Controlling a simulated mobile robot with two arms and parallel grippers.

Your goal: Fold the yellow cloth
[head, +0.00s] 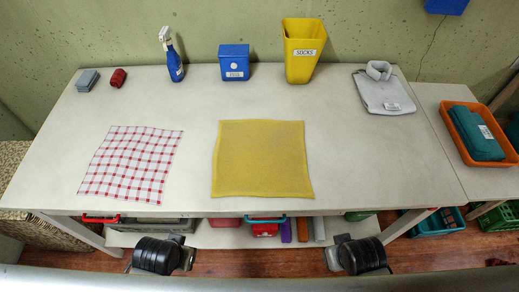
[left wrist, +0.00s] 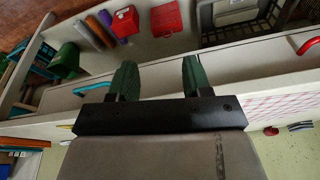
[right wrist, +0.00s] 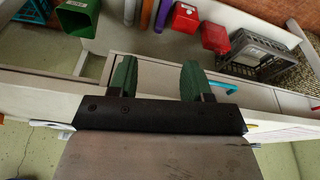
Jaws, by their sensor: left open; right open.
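The yellow cloth (head: 262,160) lies flat and spread out near the middle of the white table, its front edge close to the table's front edge. My left gripper (left wrist: 155,75) shows in the left wrist view with its two green fingers apart and nothing between them. My right gripper (right wrist: 157,75) shows in the right wrist view, also open and empty. In the head view only dark parts of my arms show in front of the table, below its front edge; the fingers are hidden there. Neither gripper touches the cloth.
A red-checked cloth (head: 132,163) lies left on the table (head: 350,165). Along the back stand a spray bottle (head: 172,56), blue box (head: 234,62), yellow bin (head: 301,50) and folded grey garment (head: 384,92). An orange tray (head: 468,148) is at right. Boxes fill the shelf below.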

